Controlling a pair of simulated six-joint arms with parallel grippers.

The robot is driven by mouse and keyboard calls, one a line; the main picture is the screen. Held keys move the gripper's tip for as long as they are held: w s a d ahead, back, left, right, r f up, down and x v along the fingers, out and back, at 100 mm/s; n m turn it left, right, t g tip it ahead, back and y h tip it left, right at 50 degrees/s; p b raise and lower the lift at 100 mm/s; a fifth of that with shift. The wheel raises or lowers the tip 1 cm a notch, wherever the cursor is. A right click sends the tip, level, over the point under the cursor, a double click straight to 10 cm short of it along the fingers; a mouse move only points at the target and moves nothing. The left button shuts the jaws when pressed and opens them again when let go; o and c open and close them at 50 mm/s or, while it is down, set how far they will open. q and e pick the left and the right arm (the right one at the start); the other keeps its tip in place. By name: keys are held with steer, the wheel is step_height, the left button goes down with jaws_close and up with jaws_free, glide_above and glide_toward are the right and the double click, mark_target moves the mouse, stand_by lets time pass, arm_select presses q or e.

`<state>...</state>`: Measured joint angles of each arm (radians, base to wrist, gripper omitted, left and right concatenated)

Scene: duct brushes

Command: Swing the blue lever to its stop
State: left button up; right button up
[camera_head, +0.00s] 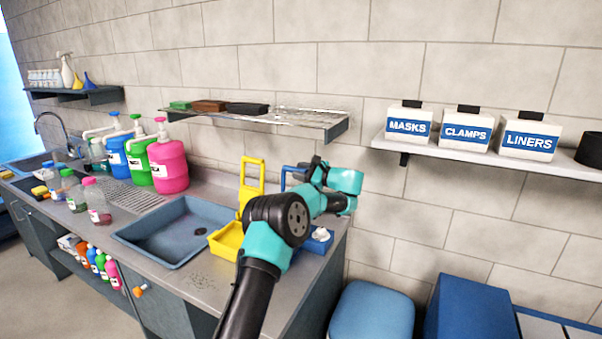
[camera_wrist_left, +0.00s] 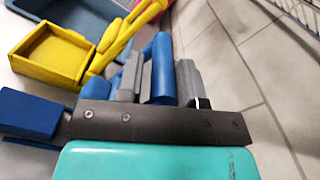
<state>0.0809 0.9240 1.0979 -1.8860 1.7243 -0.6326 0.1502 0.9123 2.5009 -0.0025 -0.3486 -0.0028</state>
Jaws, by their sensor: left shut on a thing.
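The blue lever (camera_head: 292,170) stands near the right end of the counter by the wall, partly hidden behind my left arm. In the left wrist view the blue lever (camera_wrist_left: 161,68) is a rounded upright bar between the two grey fingers. My left gripper (camera_head: 312,175) is at the lever, and in the wrist view the gripper (camera_wrist_left: 158,85) is shut on it. A blue tray-like base (camera_head: 318,243) shows below my arm; in the wrist view a blue block (camera_wrist_left: 30,112) lies to the left. My right gripper is out of view.
A yellow lever (camera_head: 262,175) with a yellow tray (camera_head: 226,242) stands just left of the blue one. The sink (camera_head: 170,245) is further left. A wire shelf (camera_head: 300,118) hangs above, and a white shelf (camera_head: 480,152) with labelled boxes is at right.

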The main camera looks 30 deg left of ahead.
arm_select(q)
jaws_close()
steer(key=shift+s+d, duration=0.1)
steer(key=shift+s, duration=0.05)
stand_by(0.6)
